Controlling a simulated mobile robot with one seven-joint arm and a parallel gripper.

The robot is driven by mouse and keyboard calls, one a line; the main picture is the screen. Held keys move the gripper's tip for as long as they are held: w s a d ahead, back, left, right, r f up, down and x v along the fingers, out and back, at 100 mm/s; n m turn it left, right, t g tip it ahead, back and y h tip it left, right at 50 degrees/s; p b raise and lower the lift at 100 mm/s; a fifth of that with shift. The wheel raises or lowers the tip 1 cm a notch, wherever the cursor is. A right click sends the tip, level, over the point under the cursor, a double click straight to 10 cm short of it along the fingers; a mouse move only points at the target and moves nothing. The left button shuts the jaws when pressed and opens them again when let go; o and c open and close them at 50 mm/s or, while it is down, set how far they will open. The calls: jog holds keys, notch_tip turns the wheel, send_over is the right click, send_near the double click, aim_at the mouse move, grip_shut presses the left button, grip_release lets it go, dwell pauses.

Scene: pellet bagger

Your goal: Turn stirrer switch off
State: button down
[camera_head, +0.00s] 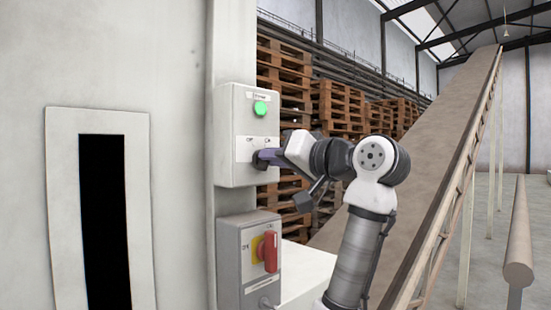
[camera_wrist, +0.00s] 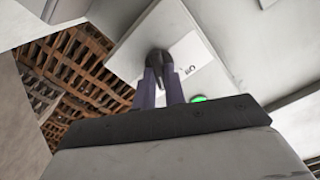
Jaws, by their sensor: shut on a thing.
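A white control box (camera_head: 228,130) is fixed to the pale wall, with a lit green lamp (camera_head: 260,108) above and a small dark switch knob on a white label plate below. My gripper (camera_head: 263,158) reaches in from the right and is shut on the dark switch knob (camera_wrist: 158,58). In the wrist view the two purple fingers hold the knob from both sides, in front of the label plate (camera_wrist: 192,58). The green lamp (camera_wrist: 199,99) shows there beside the fingers. In the head view the fingers cover most of the knob, so I cannot tell which way it points.
A grey box (camera_head: 230,262) with a red rotary handle (camera_head: 270,252) on yellow sits just below. A wall panel with a black slot (camera_head: 106,220) is at left. Stacked wooden pallets (camera_head: 340,105) and a sloping conveyor (camera_head: 420,170) stand behind my arm.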

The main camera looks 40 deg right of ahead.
jog(key=n, duration=1.1)
jog(key=shift+a+n+p, duration=0.2)
jog(key=shift+n+p, duration=0.1)
jog(key=shift+n, duration=0.3)
dwell(0.4)
jog(key=c, duration=1.5)
grip_release()
jog(key=shift+o, duration=0.2)
jog(key=shift+s, duration=0.1)
